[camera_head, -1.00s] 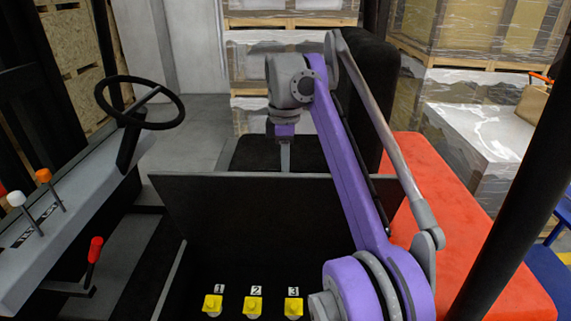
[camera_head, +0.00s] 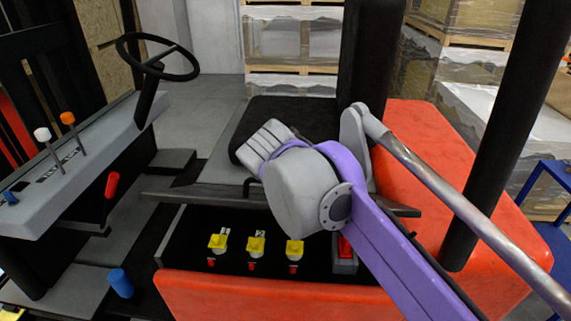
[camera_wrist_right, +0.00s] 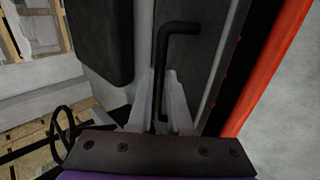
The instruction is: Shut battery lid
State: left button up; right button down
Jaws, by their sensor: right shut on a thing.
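The battery lid (camera_head: 170,196) shows nearly edge-on in the head view, as a dark strip behind and above the battery compartment (camera_head: 180,245). The front of the compartment is still uncovered. In the right wrist view, a black bent handle (camera_wrist_right: 163,48) stands out from the lid's grey face (camera_wrist_right: 192,75). My right gripper (camera_wrist_right: 162,78) has its two pale fingers on either side of the handle and is shut on it. In the head view my right wrist and arm hide most of this gripper and part of the lid. My left gripper is not in view.
Numbered yellow connectors (camera_head: 256,244) and a red switch (camera_head: 345,246) sit in the compartment. Around it are the black seat (camera_head: 270,115), steering wheel (camera_head: 157,57), red lever (camera_head: 111,185), red bodywork (camera_head: 430,150) and a black post (camera_head: 490,140).

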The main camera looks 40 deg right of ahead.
jog(key=s+a+f+t+h+b, duration=0.1)
jog(key=s+a+f+b, duration=0.1)
jog(key=f, duration=0.4)
jog(key=s+a+f+t+h+b, duration=0.1)
jog(key=s+a+f+t+b, duration=0.1)
jog(key=f, duration=0.3)
jog(key=s+a+f+t+h+b, duration=0.1)
jog(key=s+f+b, duration=0.2)
jog(key=f, duration=0.3)
jog(key=shift+a+f+t+h, duration=0.3)
jog(key=shift+a+h, duration=0.1)
jog(key=shift+s+a+f, duration=0.1)
jog(key=shift+s+f, duration=0.05)
jog(key=shift+f, duration=0.7)
jog(key=c, duration=1)
grip_release()
jog(key=shift+o, duration=0.8)
jog(key=shift+a+r, duration=0.15)
jog(key=shift+r, duration=0.05)
jog(key=p+v, duration=0.2)
jog(key=v, duration=0.8)
jog(key=shift+s, duration=0.2)
